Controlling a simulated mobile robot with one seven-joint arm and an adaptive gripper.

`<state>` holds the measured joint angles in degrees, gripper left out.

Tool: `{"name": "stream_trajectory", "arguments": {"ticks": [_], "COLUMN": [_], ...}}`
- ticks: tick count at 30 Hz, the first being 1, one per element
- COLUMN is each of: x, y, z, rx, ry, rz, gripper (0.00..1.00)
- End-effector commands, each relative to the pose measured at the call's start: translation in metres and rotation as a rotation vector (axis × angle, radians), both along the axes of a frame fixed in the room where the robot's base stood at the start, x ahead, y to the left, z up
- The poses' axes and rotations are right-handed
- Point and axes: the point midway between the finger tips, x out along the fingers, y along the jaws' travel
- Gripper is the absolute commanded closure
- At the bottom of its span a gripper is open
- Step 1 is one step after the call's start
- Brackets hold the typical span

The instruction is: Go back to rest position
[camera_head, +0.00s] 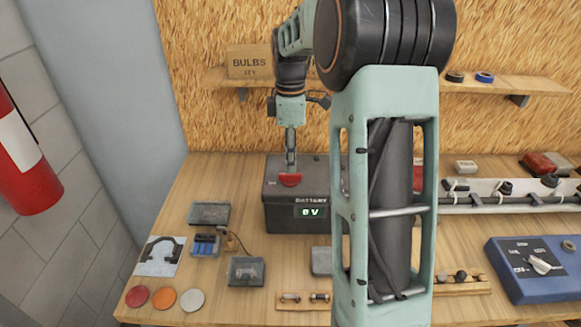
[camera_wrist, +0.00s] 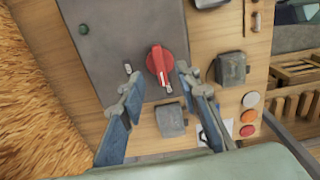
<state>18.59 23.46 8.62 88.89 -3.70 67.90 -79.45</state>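My gripper (camera_head: 291,158) points down just above the red knob (camera_head: 290,179) on top of the dark battery box (camera_head: 292,215). The box's green display appears to read 0 V. In the wrist view my gripper (camera_wrist: 158,80) has its two blue-padded fingers spread apart with nothing held between them. The red knob (camera_wrist: 159,60) shows just beyond the fingertips, on the grey box top (camera_wrist: 115,30). I cannot tell whether a fingertip touches the knob. My arm hides part of the bench to the right of the box.
The wooden bench (camera_head: 190,270) carries small dark boxes, coloured discs (camera_head: 164,298) and a blue meter (camera_head: 535,268). A shelf with a BULBS box (camera_head: 250,62) is on the wall behind. A red extinguisher (camera_head: 28,165) is at the left.

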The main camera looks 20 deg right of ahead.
Motion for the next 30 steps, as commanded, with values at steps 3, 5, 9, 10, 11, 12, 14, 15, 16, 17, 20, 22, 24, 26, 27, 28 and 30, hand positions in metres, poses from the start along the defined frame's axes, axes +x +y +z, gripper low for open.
{"name": "stream_trajectory", "arguments": {"ticks": [3, 5, 9, 10, 11, 12, 14, 15, 16, 17, 20, 22, 24, 26, 27, 28, 30], "x": [0.000, 0.000, 0.000, 0.000, 0.000, 0.000, 0.000, 0.000, 0.000, 0.000, 0.001, 0.003, 0.009, 0.015, 0.019, 0.022, 0.026], "y": [0.000, 0.000, 0.000, 0.000, 0.000, 0.000, 0.000, 0.000, 0.000, 0.000, -0.002, -0.010, -0.026, -0.048, -0.065, -0.079, -0.113], "z": [0.013, 0.016, 0.016, 0.015, 0.015, 0.015, 0.015, 0.015, 0.015, 0.015, 0.015, 0.017, 0.022, 0.030, 0.038, 0.045, 0.067], "rx": [0.000, 0.000, 0.000, 0.000, 0.000, 0.000, 0.000, 0.000, 0.000, 0.000, -0.005, -0.024, -0.065, -0.116, -0.156, -0.190, -0.272], "ry": [-0.001, 0.000, 0.000, 0.000, 0.000, 0.000, 0.000, 0.000, 0.000, 0.000, -0.006, -0.026, -0.070, -0.126, -0.170, -0.206, -0.292], "rz": [0.000, 0.000, 0.000, 0.000, 0.000, 0.000, 0.000, 0.000, 0.000, 0.000, -0.001, -0.004, -0.008, -0.014, -0.017, -0.021, -0.027], "gripper": [0.70, 0.70, 0.70, 0.70, 0.70, 0.70, 0.70, 0.70, 0.70, 0.70, 0.70, 0.70, 0.70, 0.70, 0.70, 0.70, 0.70]}}
